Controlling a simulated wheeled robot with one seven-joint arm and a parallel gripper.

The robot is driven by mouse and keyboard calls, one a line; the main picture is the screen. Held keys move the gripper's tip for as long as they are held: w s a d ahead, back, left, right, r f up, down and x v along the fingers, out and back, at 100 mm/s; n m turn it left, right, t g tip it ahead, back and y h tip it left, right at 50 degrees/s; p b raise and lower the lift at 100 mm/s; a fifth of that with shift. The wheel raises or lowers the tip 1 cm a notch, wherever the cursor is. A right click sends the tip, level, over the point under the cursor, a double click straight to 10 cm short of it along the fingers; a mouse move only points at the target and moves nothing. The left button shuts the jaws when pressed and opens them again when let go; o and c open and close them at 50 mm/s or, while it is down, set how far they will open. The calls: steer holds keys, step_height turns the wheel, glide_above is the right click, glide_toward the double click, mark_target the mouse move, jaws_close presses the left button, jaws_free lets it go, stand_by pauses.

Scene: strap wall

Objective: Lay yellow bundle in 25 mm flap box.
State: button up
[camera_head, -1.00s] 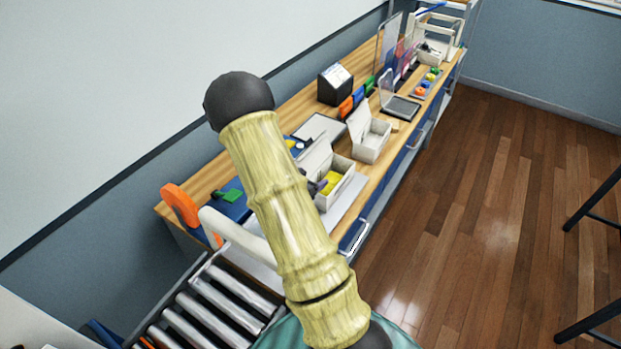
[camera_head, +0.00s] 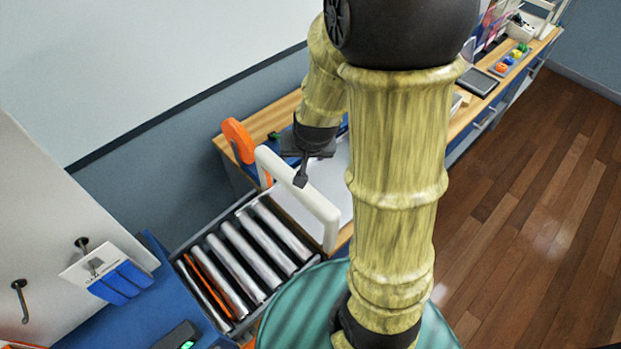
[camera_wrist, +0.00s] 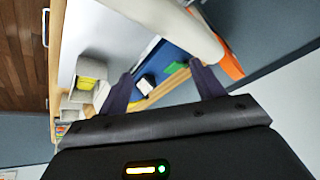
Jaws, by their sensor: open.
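A pale box with a raised flap (camera_wrist: 92,67) stands on the bench in the wrist view. Something yellow (camera_wrist: 87,84) shows in it; whether it is the whole yellow bundle, and how it lies, I cannot tell. My arm hides this box in the head view. In the head view my gripper (camera_head: 301,172) hangs beside a white arched rail at the near end of the bench.
The white rail (camera_head: 322,212) and an orange ring-like part (camera_head: 238,141) stand close to my gripper. A second pale box (camera_wrist: 72,102) is farther along the bench. A roller rack (camera_head: 235,260) and a blue surface (camera_head: 135,325) lie nearer. The wooden floor at right is clear.

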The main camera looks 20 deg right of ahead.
steer(key=s+a+r+n+g, duration=0.2)
steer(key=s+n, duration=0.1)
steer(key=s, duration=0.6)
steer(key=shift+s+r+n+g, duration=0.25)
steer(key=shift+r+n+g, duration=0.05)
steer(key=shift+f+b, duration=0.7)
